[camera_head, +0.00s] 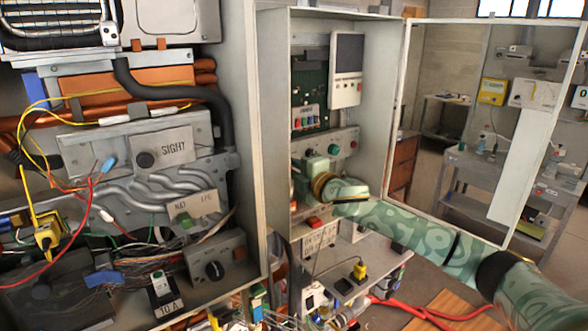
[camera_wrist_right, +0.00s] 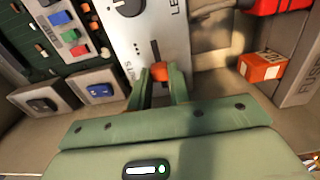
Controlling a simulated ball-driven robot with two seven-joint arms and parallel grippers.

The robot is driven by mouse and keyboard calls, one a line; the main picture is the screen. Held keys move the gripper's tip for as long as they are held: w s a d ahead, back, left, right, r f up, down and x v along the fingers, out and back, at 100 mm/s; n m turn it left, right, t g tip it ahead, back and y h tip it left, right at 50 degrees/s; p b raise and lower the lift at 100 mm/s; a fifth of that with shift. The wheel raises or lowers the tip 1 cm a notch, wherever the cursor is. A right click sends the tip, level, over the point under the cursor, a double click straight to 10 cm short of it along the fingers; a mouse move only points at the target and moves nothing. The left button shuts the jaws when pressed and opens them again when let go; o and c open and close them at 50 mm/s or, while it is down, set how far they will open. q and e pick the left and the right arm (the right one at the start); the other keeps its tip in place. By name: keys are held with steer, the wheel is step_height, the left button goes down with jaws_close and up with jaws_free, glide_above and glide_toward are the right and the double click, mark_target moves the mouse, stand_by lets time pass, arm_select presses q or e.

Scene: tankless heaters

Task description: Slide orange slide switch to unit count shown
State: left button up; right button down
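The orange slide switch (camera_wrist_right: 159,71) sits at the lower end of a dark vertical slot in a light panel (camera_wrist_right: 165,35), between partly visible letters. My right gripper (camera_wrist_right: 160,75) has a green finger on each side of the orange knob, and the knob fills the gap between the tips. In the head view my patterned right arm (camera_head: 400,225) reaches left into the open cabinet, and the switch is hidden there. A white unit with a dark screen (camera_head: 348,52) hangs in the cabinet; I cannot read a count on it. My left gripper is out of view.
The cabinet's glazed door (camera_head: 405,110) stands open on the right. Coloured buttons (camera_wrist_right: 70,36), two rocker switches (camera_wrist_right: 98,90) and an orange box (camera_wrist_right: 260,67) are near the gripper. An open wiring bay with a black hose (camera_head: 175,95) is on the left.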

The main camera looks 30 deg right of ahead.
steer(key=d, duration=0.3)
steer(key=shift+w+d+p, duration=0.1)
steer(key=shift+d+p, duration=0.05)
steer(key=shift+p, duration=0.2)
steer(key=c, duration=1.3)
jaws_free()
steer(key=shift+d, duration=0.15)
